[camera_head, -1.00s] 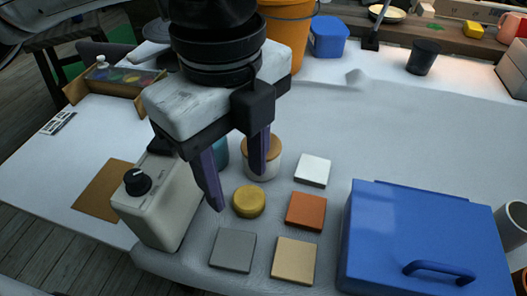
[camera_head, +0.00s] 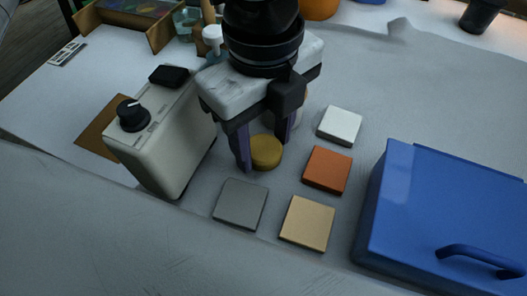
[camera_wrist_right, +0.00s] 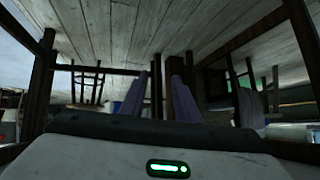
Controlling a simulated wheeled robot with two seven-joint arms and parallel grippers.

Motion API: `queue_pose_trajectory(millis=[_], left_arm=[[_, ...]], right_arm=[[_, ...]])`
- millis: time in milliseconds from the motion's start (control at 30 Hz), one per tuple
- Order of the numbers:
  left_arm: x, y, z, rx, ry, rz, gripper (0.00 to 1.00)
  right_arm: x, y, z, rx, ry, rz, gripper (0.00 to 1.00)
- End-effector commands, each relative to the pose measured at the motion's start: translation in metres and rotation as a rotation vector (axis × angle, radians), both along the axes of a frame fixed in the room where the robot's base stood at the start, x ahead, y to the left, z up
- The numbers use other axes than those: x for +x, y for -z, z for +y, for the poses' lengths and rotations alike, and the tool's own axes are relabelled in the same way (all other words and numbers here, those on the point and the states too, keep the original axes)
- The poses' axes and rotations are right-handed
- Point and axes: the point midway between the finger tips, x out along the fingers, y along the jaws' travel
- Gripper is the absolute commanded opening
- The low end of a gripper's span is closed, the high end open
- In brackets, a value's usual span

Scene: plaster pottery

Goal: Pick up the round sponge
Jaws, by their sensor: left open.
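The round sponge (camera_head: 266,152) is a yellow disc lying on the pale table in the head view. My left gripper (camera_head: 263,158) points down over it, with its purple fingers apart, one at the sponge's left and one at its upper right behind it. I cannot tell whether either finger touches it. The sponge looks flat on the table. My right gripper (camera_wrist_right: 161,75) shows in the right wrist view, its purple fingers apart with nothing between them.
Grey (camera_head: 240,204), tan (camera_head: 307,223), orange (camera_head: 327,169) and white (camera_head: 340,125) square tiles lie close by. A beige box with a black knob (camera_head: 165,140) stands left, a blue lidded box (camera_head: 445,215) right. A jar is mostly hidden behind the gripper. Wooden planks (camera_wrist_right: 215,25) fill the right wrist view's top.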

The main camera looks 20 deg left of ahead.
Motion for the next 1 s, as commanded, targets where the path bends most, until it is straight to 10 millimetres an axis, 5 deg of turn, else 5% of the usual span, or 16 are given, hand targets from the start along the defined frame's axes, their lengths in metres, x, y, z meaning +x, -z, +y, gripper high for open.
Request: queue_pose_trajectory(millis=[233,400,733,1000], left_arm=[[0.0,0.002,0.0,-0.001,0.0,0.0,0.48],[0.0,0.002,0.0,0.0,0.0,0.0,0.22],[0.0,0.0,0.0,0.0,0.0,-0.001,0.21],[0.001,-0.044,-0.001,-0.003,0.0,-0.003,0.21]], right_arm=[[0.0,-0.003,0.002,0.008,0.004,-0.005,0.29],[0.0,-0.002,0.002,0.007,0.004,-0.003,0.29],[-0.002,-0.001,0.002,0.005,0.003,0.003,0.29],[-0.007,-0.009,0.0,-0.013,-0.006,0.021,0.29]])
